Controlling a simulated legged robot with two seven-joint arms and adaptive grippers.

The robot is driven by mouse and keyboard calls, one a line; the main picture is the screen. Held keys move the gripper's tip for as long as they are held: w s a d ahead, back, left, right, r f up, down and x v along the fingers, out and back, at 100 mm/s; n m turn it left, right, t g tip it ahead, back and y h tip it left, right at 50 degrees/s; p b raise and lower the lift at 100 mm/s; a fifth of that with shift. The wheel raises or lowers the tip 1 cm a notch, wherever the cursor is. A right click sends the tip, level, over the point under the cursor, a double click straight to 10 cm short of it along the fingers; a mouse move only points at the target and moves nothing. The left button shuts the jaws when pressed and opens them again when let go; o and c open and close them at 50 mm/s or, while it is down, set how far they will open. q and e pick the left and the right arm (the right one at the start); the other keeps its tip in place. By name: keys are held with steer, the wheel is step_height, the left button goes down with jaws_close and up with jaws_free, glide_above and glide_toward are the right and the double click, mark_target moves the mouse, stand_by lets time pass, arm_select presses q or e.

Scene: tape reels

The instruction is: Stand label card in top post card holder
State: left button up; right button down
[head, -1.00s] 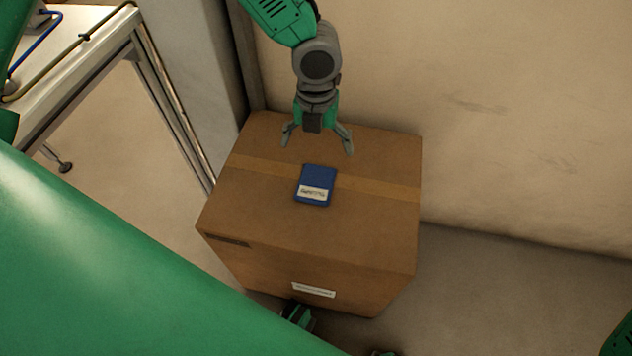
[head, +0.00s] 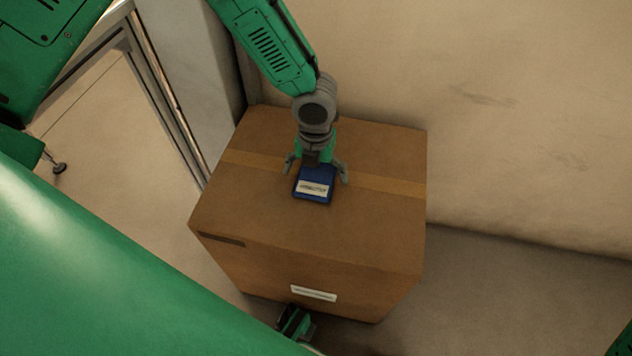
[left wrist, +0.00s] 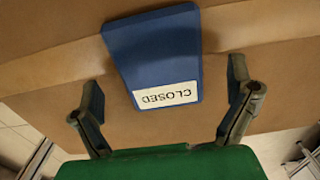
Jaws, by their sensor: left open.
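The label card is a blue plate (head: 314,195) with a white strip that reads CLOSED in the left wrist view. It lies flat on top of a cardboard box (head: 270,225). My left gripper (head: 316,177) is open over the card's far end, with one finger on each side. In the left wrist view the card (left wrist: 155,50) shows between the open fingers, with a gap on both sides. No finger appears to touch it.
The box top is otherwise clear, with a strip of tape (head: 385,186) across it. A pale wall (head: 500,130) stands close behind the box. A metal-framed table (head: 165,90) is at the left. Bare floor lies at the right.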

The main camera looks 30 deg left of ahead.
arm_select(q)
steer(key=shift+f, duration=0.45)
steer(key=shift+c, duration=0.4)
steer(key=c, duration=1.3)
